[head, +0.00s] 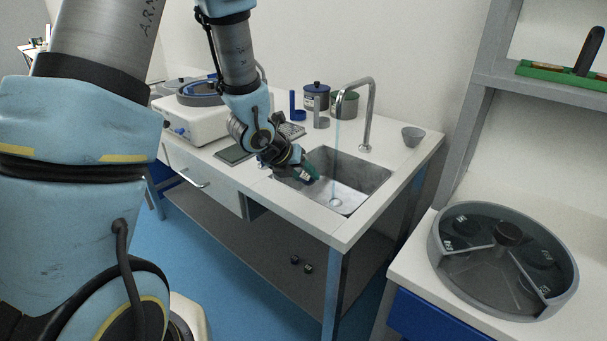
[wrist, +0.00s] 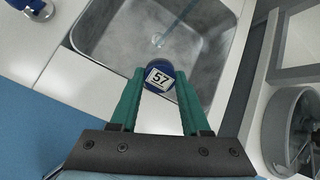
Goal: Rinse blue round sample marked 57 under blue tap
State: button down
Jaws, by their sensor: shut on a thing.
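My gripper (wrist: 160,88) is shut on the blue round sample (wrist: 151,68), whose white label reading 57 faces the wrist camera. In the head view my gripper (head: 309,174) is over the left part of the metal sink (head: 370,172). The sample itself is hard to make out in the head view. The tall metal tap (head: 369,108) stands behind the sink. A thin pale blue stream of water (head: 336,150) falls from its spout to the basin near the drain. The stream also shows in the wrist view (wrist: 165,34), beyond the sample and apart from it.
A small grey cup (head: 411,136) stands right of the tap. Blue and green jars (head: 344,105) stand behind the sink. A white machine (head: 190,120) is on the left of the bench. A round divided grey tray (head: 455,287) sits on the right bench.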

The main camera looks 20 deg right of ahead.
jog(key=w+d+p, duration=0.3)
jog(key=w+d, duration=0.2)
jog(key=d, duration=0.5)
jog(key=shift+w, duration=0.35)
dwell(0.5)
